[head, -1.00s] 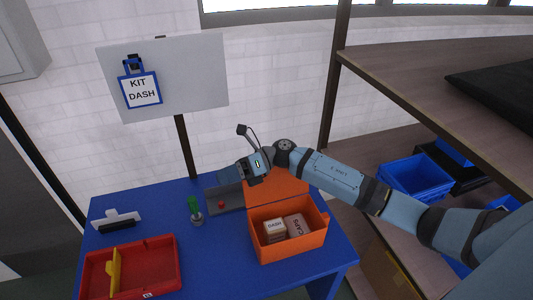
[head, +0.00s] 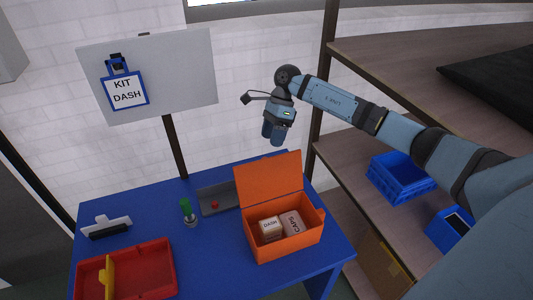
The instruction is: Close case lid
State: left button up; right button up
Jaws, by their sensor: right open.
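An orange case (head: 284,240) stands on the right part of the blue table, its lid (head: 268,183) raised and tilted up at the back. Inside lie a box marked DASH (head: 270,229) and a box marked CAPS (head: 292,224). My right gripper (head: 273,140) is open and empty, pointing down, above and behind the raised lid and apart from it. My left gripper is not in view.
The blue table (head: 215,270) also holds a red tray (head: 160,262) with a yellow handle, a green item in a small holder (head: 189,214), a grey tray (head: 215,201) with a red knob and a white-and-black tool (head: 106,227). A shelf (head: 420,150) with blue crates (head: 400,178) stands right.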

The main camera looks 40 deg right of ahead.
aim_at(268, 176)
jog(key=p+x, duration=0.1)
jog(key=x, duration=0.4)
jog(key=shift+s+a+f, duration=0.1)
jog(key=shift+a+f, duration=0.1)
jog(key=shift+f, duration=0.1)
jog(key=shift+a+f, duration=0.2)
jog(key=shift+f, duration=0.25)
jog(key=shift+s, duration=0.1)
jog(key=c, duration=1.1)
